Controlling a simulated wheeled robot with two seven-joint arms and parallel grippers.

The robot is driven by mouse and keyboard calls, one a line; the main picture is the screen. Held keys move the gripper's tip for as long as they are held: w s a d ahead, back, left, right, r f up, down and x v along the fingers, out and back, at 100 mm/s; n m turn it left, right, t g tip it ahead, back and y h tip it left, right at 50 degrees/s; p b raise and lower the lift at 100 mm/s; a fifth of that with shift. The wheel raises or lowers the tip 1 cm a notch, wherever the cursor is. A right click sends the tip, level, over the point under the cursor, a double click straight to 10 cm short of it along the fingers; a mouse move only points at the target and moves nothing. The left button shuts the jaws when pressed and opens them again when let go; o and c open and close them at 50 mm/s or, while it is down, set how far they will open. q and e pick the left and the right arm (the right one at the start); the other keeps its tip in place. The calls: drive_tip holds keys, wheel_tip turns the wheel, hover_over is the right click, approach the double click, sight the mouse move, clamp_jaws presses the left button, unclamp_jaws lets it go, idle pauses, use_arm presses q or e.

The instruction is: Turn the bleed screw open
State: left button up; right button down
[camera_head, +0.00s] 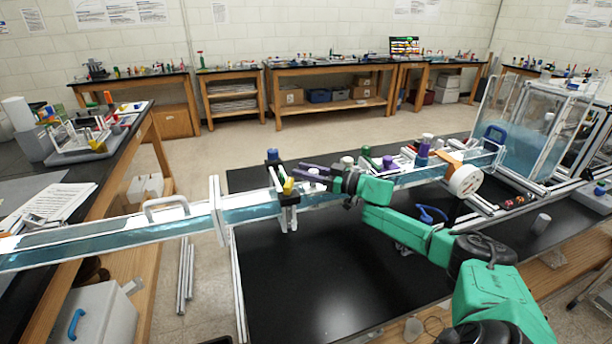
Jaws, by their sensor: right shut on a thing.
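My right gripper (308,174) reaches in from the right on a green arm. Its dark purple fingers point left, above the long water-filled channel (250,214). It is shut on a small pale piece at the fingertips, which I take to be the bleed screw (313,171). The fingers cover most of it, and how far it is turned cannot be told. Just left of the fingers, a black clamp block (288,198) with a yellow part (288,186) straddles the channel. A blue knob (272,154) stands behind it. My left gripper is not in view.
The channel crosses the black bench top (310,275) towards a clear water tank (535,125) at the right. Several coloured knobs and a white round dial (465,181) stand along it. A blue hook-shaped item (430,214) lies near my arm. The front-left bench top is clear.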

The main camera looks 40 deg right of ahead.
drive_tip(key=shift+a, duration=0.1)
drive_tip(key=c, duration=0.8)
unclamp_jaws()
drive_tip(key=shift+o, duration=1.3)
drive_tip(key=shift+w+f, duration=0.1)
drive_tip(key=shift+w, duration=0.2)
